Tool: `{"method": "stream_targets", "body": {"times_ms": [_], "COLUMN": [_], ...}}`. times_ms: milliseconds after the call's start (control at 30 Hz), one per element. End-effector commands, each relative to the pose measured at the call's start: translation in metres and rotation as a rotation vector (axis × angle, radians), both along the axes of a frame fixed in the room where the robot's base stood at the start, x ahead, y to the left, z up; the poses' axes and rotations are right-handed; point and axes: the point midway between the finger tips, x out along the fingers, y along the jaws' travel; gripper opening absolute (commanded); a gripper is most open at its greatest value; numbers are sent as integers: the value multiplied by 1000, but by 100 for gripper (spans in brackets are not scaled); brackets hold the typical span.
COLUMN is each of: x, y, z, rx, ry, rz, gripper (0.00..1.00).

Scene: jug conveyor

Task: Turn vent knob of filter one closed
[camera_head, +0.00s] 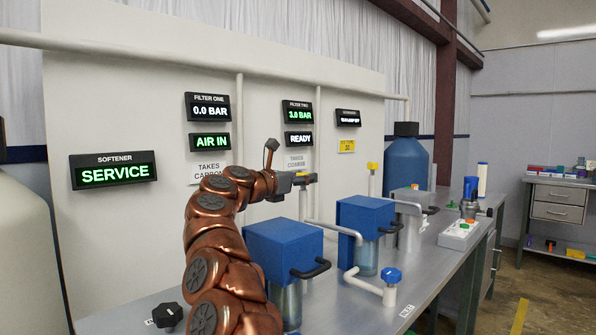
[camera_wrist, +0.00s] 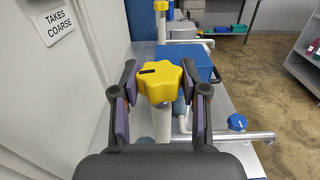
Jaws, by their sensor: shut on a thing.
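My gripper (camera_wrist: 160,108) is shut on a yellow lobed knob (camera_wrist: 160,82) with a dark mark on its top. The knob sits on an upright light pipe (camera_wrist: 162,122) and stands between the two purple finger pads. In the head view my gripper (camera_head: 305,179) is at the same knob, above and behind the nearer blue filter housing (camera_head: 283,240); the fingers hide most of the knob. The FILTER ONE display (camera_head: 208,107) reads 0.0 BAR, and the panel below it (camera_head: 210,142) reads AIR IN.
A second yellow knob (camera_head: 373,166) stands farther back by another blue housing (camera_head: 365,214). The FILTER TWO display (camera_head: 297,112) reads 3.0 BAR, with READY below. A blue valve knob (camera_head: 392,275) is on a low pipe at the bench front. The wall panel (camera_wrist: 50,110) is close on the left.

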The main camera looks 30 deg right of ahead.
Motion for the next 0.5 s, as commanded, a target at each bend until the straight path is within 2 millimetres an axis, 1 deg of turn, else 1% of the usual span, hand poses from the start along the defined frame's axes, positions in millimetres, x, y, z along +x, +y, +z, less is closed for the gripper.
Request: {"method": "stream_targets", "body": {"times_ms": [33, 500], "x": [-4, -5], "y": [-7, -7], "z": [4, 3], "rx": [3, 3], "ry": [1, 2], "rz": [-34, -177], "gripper": [9, 9]}}
